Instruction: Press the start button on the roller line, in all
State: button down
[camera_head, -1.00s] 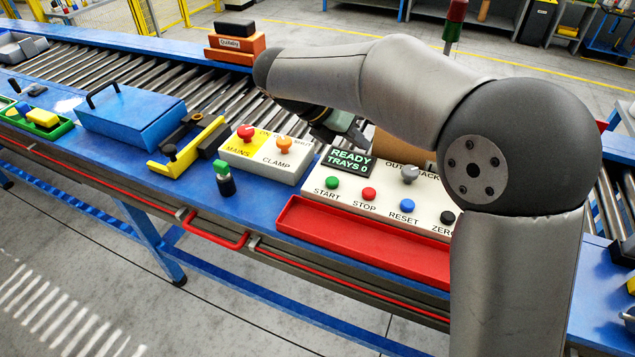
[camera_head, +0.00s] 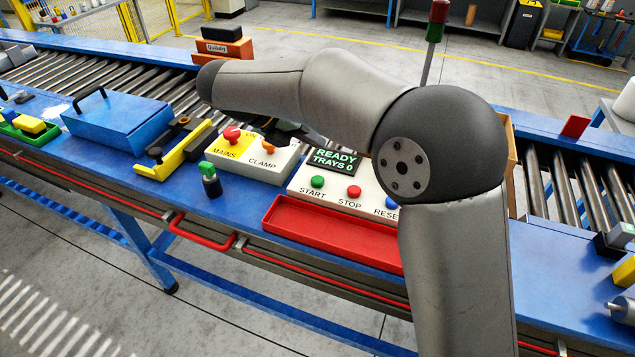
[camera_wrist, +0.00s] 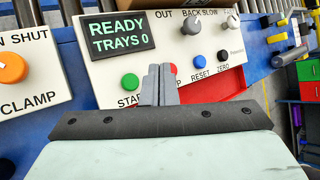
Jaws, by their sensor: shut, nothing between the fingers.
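The green start button (camera_head: 317,181) sits on the white control panel (camera_head: 330,201), at the left of a row with the red stop button (camera_head: 354,191). In the wrist view the start button (camera_wrist: 130,82) shows just left of my gripper (camera_wrist: 158,72), whose shut, empty fingers point at the panel. The fingers cover part of the red stop button (camera_wrist: 173,69) and of the labels. I cannot tell how far the fingertips are from the panel. A display (camera_wrist: 118,36) reads "READY TRAYS 0".
A clamp box (camera_head: 259,152) with red and orange knobs stands left of the panel. A red tray (camera_head: 330,232) lies in front. A blue lidded box (camera_head: 117,124) and yellow bracket (camera_head: 182,152) are farther left. Blue reset (camera_wrist: 198,61) and dark zero (camera_wrist: 223,53) buttons lie right.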

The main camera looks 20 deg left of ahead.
jog(key=b, duration=0.5)
send_over(313, 181)
notch_tip(313, 181, down, 5)
jog(key=shift+f, duration=0.1)
jog(key=shift+a+f, duration=0.1)
jog(key=shift+f, duration=0.9)
jog(key=shift+f+p, duration=0.2)
jog(key=shift+p, duration=0.1)
dwell(0.5)
jog(key=shift+f, duration=0.25)
